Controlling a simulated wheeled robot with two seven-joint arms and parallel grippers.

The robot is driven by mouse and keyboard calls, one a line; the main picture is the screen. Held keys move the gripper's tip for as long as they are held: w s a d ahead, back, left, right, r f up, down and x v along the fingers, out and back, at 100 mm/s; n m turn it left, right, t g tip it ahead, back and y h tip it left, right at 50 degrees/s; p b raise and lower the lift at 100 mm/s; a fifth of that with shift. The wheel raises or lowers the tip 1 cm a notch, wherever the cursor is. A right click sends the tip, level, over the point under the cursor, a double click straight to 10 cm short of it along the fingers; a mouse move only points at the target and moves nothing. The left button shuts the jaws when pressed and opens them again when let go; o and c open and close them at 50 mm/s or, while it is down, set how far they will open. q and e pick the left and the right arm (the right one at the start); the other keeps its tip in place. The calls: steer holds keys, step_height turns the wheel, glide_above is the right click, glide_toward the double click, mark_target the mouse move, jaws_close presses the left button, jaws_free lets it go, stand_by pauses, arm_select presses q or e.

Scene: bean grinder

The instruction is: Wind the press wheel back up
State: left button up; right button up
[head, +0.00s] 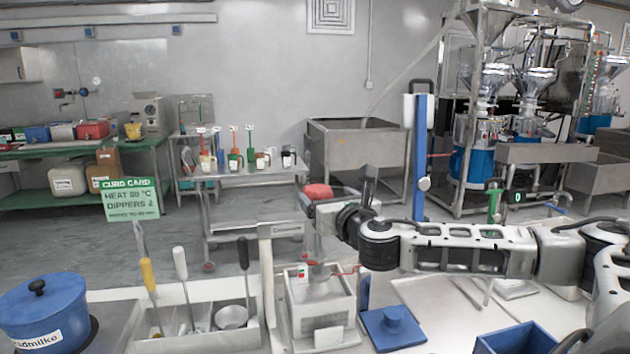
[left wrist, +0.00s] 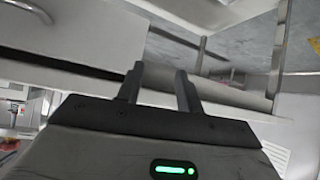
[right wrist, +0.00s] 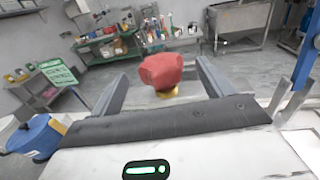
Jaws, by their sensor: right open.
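The press wheel (head: 318,191) is a red knob on top of the press column (head: 316,240). The column stands over a white box-shaped press (head: 318,312) in the head view. My right gripper (head: 328,207) is at the wheel's height, just beside or below it. In the right wrist view the red wheel (right wrist: 170,72) shows between the two spread fingers of my right gripper (right wrist: 158,85), with a yellow part under it. I cannot tell whether a finger touches it. My left gripper (left wrist: 157,85) shows only in the left wrist view, fingers apart and empty.
A blue pot (head: 45,310) stands at the left. A tray (head: 170,330) with several ladles lies left of the press. A blue lid-like block (head: 393,328) and a blue bin (head: 515,340) are to the right. A tall blue post (head: 421,150) rises behind my right arm.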

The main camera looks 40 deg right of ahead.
mark_target(315, 185)
steer(key=p+x, duration=0.1)
steer(key=x, duration=0.6)
steer(key=shift+w+p, duration=0.3)
steer(key=shift+p, duration=0.05)
steer(key=shift+c, duration=0.3)
steer(key=shift+d, duration=0.1)
steer(key=c, duration=0.9)
